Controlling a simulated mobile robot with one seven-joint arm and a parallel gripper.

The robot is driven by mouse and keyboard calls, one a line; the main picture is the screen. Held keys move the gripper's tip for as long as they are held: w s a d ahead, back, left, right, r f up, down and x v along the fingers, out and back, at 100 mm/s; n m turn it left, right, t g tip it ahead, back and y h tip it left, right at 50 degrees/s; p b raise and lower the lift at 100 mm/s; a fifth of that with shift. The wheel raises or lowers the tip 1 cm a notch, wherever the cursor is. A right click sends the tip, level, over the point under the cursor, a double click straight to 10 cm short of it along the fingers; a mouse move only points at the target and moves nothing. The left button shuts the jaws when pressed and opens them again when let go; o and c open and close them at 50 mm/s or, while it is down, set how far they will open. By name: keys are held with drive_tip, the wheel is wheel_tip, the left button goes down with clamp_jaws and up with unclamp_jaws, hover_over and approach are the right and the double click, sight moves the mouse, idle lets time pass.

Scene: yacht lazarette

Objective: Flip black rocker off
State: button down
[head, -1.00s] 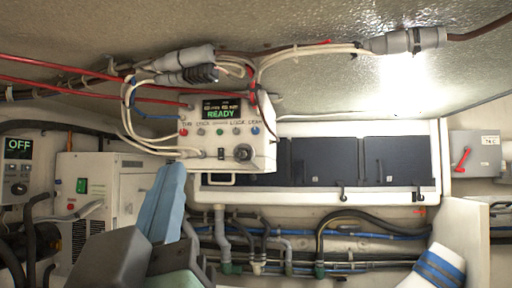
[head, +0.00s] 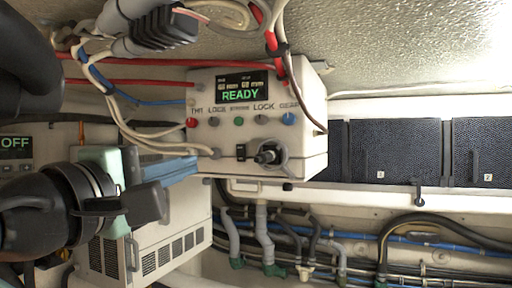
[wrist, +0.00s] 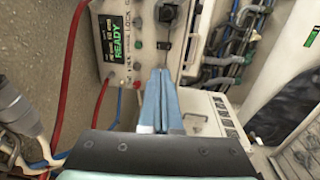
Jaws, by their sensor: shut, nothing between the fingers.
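The black rocker (head: 241,152) is a small dark switch low on the front of the white control box (head: 310,110), just left of a round selector knob (head: 268,154). Which way it is tipped is too small to tell. The box display (head: 240,90) reads READY in green. My gripper (head: 194,166) has pale blue fingers, shut and empty. They point right, with their tips by the box's lower left corner, left of and slightly below the rocker. In the wrist view, the shut fingers (wrist: 160,74) point up at the box's lower face. Contact cannot be told.
A row of coloured buttons, including a green one (head: 239,121), sits above the rocker. Red, white and blue cables crowd the box's left and top. A vented white unit (head: 150,245) stands below. Dark locker panels (head: 395,150) lie right, with hoses beneath.

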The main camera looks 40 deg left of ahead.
drive_tip(key=shift+s, duration=0.15)
drive_tip(key=p, duration=0.6)
approach(239, 148)
drive_tip(key=x, duration=0.5)
drive_tip(key=shift+w+r, duration=0.2)
drive_tip(key=shift+w+a+f+p, duration=0.15)
drive_tip(key=shift+w+p, duration=0.3)
drive_tip(key=shift+w, duration=0.25)
